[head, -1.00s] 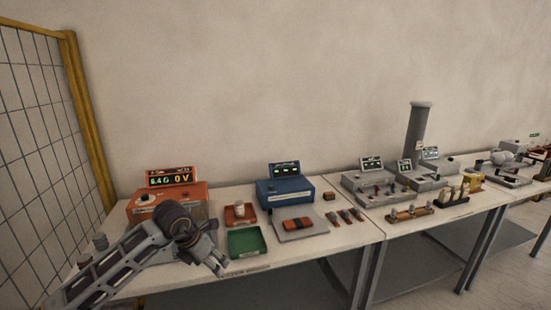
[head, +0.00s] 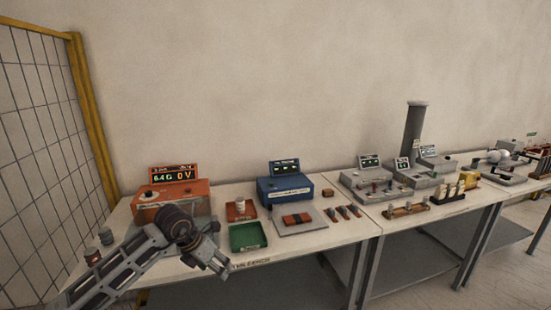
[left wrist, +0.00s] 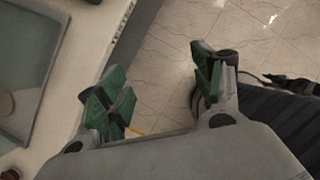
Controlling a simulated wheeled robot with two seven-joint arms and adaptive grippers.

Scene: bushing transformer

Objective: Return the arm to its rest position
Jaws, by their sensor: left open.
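My left arm comes in from the lower left in the head view. Its gripper (head: 218,264) hangs over the front edge of the near table, in front of the green tray. In the left wrist view the two green-padded fingers of the left gripper (left wrist: 160,90) stand wide apart with nothing between them. Below them are the tiled floor and, to the left, the table edge. My right gripper is in neither view.
The table (head: 345,232) holds an orange device (head: 172,202) with a display, a blue device (head: 285,190), a red tray (head: 241,212), a green tray (head: 247,236) and a grey plate (head: 300,222). A yellow-framed mesh fence (head: 88,120) stands left. Floor is free in front.

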